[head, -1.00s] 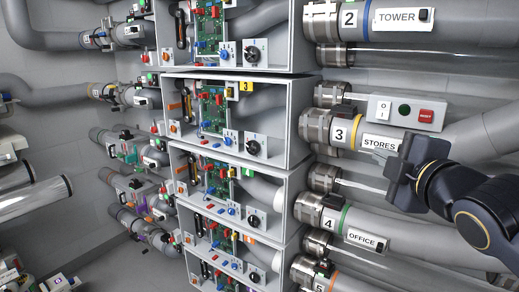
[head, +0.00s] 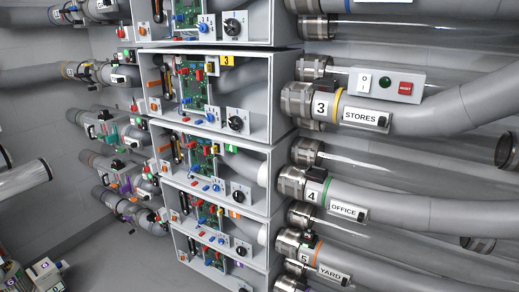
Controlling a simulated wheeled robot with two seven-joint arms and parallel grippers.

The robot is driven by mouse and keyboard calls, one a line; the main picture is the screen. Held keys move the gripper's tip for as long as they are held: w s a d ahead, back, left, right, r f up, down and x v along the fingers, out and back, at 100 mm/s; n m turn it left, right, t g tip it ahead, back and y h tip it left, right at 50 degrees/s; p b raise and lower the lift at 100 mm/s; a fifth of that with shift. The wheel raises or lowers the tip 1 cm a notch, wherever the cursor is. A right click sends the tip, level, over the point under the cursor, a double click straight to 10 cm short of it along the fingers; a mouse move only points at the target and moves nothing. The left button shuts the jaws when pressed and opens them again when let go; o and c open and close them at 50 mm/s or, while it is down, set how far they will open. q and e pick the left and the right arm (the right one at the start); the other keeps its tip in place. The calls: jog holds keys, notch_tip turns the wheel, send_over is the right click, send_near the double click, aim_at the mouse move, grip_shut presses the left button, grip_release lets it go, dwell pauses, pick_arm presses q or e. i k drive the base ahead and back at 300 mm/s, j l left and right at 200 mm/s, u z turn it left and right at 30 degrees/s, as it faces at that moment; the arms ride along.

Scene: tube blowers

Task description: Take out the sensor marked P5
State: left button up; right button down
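The pipe numbered 5, with an orange band and the label YARD (head: 334,276), runs out at the lower right. A small dark block (head: 308,238) sits on top of its metal collar, beside the 5. A similar dark block (head: 317,174) sits on the pipe numbered 4, labelled OFFICE (head: 347,211). I cannot read the mark P5 on any part, so I cannot tell which part is that sensor. Neither of my grippers is in view.
Stacked open grey cabinets (head: 205,96) with circuit boards, plugs and black dials fill the middle. A control box (head: 384,85) with a green and a red button sits above the STORES pipe (head: 430,112). Small boxes (head: 45,275) stand at bottom left. Floor shows at lower left.

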aim_at(308, 235)
jog(key=i+l+u, duration=0.5)
jog(key=i+l, duration=0.2)
